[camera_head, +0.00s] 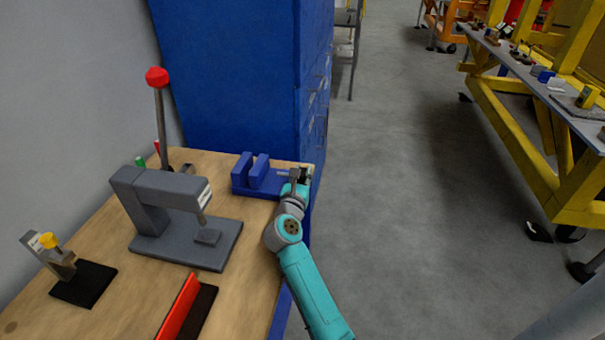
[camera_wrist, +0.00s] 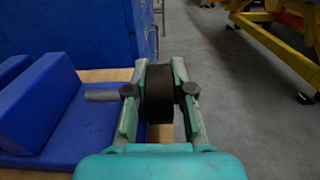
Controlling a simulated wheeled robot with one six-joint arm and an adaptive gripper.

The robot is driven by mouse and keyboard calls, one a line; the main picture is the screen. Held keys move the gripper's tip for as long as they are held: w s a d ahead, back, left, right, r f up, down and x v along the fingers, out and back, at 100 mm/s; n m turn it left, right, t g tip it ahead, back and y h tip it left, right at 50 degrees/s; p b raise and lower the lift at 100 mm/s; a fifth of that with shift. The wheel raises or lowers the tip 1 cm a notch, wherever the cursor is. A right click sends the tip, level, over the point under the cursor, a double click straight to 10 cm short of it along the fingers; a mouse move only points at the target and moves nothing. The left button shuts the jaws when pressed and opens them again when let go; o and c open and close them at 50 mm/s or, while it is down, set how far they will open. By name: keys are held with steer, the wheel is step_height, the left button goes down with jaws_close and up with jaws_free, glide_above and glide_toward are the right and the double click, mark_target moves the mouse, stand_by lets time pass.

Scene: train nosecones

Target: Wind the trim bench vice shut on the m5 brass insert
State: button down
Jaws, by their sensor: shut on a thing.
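The blue bench vice (camera_head: 258,186) sits at the far right corner of the wooden bench. Its two upright jaws (camera_head: 242,170) stand apart with a gap between them. In the wrist view one blue jaw (camera_wrist: 48,100) is at the left, with a grey screw rod (camera_wrist: 100,96) reaching right to a dark round handle (camera_wrist: 159,90). My gripper (camera_head: 302,176) is at the vice's right end. In the wrist view my gripper (camera_wrist: 160,98) has its fingers on both sides of the handle, shut on it. I cannot make out the brass insert in either view.
A grey press (camera_head: 165,215) with a red-knobbed lever (camera_head: 157,76) stands left of the vice. A blue cabinet (camera_head: 240,80) rises behind. A red-edged block (camera_head: 185,305) lies near the front. Open floor (camera_head: 400,200) lies right, before a yellow-framed table (camera_head: 540,130).

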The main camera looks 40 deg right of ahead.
steer(key=g+y, duration=0.1)
steer(key=y, duration=0.1)
steer(key=shift+w+d+r+g+y, duration=0.1)
steer(key=shift+w+d+g+y, duration=0.1)
steer(key=shift+g+y, duration=0.15)
steer(key=g+y, duration=0.2)
steer(key=y, duration=0.1)
steer(key=shift+w+d+g, duration=0.1)
steer(key=shift+d+g, duration=0.05)
steer(key=shift+g, duration=0.2)
steer(key=shift+f+g+y, duration=0.35)
steer(key=shift+g+y, duration=0.25)
steer(key=shift+y, duration=0.15)
steer(key=c, duration=1)
jaws_free()
